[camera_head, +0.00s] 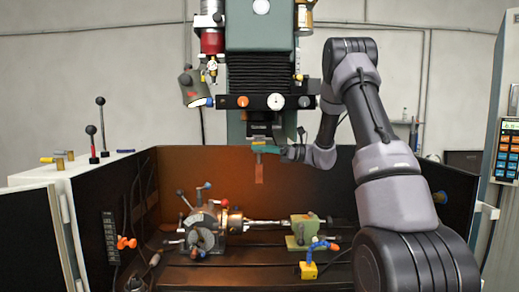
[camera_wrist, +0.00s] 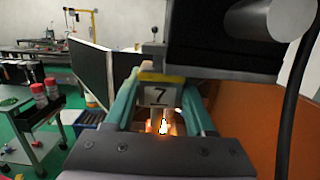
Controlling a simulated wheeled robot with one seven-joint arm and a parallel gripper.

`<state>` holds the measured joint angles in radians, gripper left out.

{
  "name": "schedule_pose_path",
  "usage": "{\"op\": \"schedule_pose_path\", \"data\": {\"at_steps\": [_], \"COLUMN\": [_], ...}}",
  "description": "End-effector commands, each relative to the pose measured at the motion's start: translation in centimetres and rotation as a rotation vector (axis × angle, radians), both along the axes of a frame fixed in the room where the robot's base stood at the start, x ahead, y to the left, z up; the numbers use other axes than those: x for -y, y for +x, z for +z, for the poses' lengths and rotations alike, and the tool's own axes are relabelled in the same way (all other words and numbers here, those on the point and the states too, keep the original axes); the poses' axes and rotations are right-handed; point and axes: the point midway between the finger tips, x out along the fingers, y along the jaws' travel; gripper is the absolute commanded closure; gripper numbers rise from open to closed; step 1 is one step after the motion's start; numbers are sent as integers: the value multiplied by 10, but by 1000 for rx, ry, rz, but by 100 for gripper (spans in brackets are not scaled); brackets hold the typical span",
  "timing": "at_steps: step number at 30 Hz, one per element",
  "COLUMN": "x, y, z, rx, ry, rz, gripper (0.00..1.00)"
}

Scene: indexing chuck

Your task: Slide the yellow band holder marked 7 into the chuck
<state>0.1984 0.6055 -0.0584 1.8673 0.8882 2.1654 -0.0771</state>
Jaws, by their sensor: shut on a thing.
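My gripper (camera_head: 264,149) is under the dark block (camera_head: 260,130) at the bottom of the machine's head, in the head view. In the wrist view its two teal fingers (camera_wrist: 158,92) are shut on the yellow band holder (camera_wrist: 160,78), whose pale plate reads 7. A narrow grey part of the holder stands up above the band. A reddish-brown flat piece (camera_head: 259,173) hangs below the fingers in the head view. Whether the holder touches the block above is not clear. A round metal chuck (camera_head: 232,218) sits on the indexing unit (camera_head: 203,232), with a horizontal shaft toward the right.
A green tailstock (camera_head: 304,229) stands right of the shaft. A yellow block with a blue and orange hose (camera_head: 308,269) is in front. In the wrist view, a large dark machine part (camera_wrist: 225,35) fills the upper right.

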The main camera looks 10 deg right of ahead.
Motion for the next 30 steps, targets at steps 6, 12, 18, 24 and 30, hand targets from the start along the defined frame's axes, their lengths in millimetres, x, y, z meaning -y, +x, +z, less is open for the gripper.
{"op": "schedule_pose_path", "data": {"at_steps": [6, 12, 18, 24, 30], "x": [1, 2, 3, 3, 3], "y": [6, 11, 15, 15, 16], "z": [2, 1, 1, 2, 1], "rx": [2, 2, 2, 2, 2], "ry": [3, 3, 3, 3, 3], "rz": [-1, 0, 0, 0, 0], "gripper": [100, 100, 100, 100, 100]}}
